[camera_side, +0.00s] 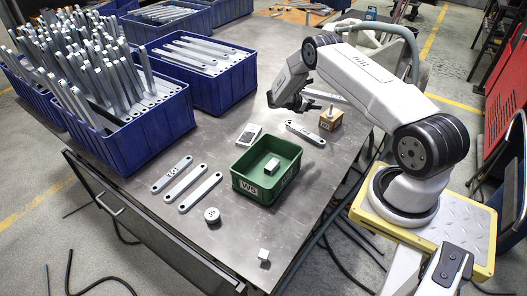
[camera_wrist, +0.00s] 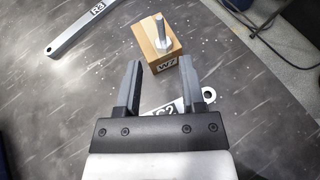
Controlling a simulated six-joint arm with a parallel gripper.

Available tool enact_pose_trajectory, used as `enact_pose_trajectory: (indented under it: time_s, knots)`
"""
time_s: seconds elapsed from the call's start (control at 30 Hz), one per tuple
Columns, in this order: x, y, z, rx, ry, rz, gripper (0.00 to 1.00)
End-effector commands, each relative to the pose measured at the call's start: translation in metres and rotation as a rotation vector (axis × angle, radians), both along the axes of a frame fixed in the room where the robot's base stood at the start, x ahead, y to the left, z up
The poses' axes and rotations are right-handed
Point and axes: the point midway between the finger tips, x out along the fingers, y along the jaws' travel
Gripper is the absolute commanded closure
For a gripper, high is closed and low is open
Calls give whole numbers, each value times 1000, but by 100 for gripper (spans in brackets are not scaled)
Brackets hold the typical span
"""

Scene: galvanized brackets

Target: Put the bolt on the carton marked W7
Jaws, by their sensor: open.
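The carton marked W7 (camera_wrist: 166,62) is a small tan block with a white label; it also shows in the side view (camera_side: 330,122). The grey bolt (camera_wrist: 162,30) stands upright on top of the carton, and in the side view its shank (camera_side: 331,108) rises from it. My gripper (camera_wrist: 158,68) is open and empty, its two fingers spread. In the wrist view the carton lies just beyond the fingertips, apart from them. In the side view my gripper (camera_side: 301,106) is above the table, left of the carton.
A bracket (camera_wrist: 176,107) lies partly hidden beneath my gripper, and one marked R3 (camera_wrist: 80,27) lies beyond. A green bin (camera_side: 256,191) holds a pale block. Blue crates (camera_side: 140,148) of brackets fill the left. A round part (camera_side: 212,215) and white cube (camera_side: 263,254) are in front.

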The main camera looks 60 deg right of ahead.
Motion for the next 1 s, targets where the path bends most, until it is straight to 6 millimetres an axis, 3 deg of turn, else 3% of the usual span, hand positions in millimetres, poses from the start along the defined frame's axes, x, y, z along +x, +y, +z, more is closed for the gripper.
enact_pose_trajectory:
  time_s: [0.67,0.87,1.0]
  knots:
    - [2,3,2,5,-8,-2,49]
    - [10,21,13,44,-72,-14,49]
    - [18,47,26,101,-166,-39,49]
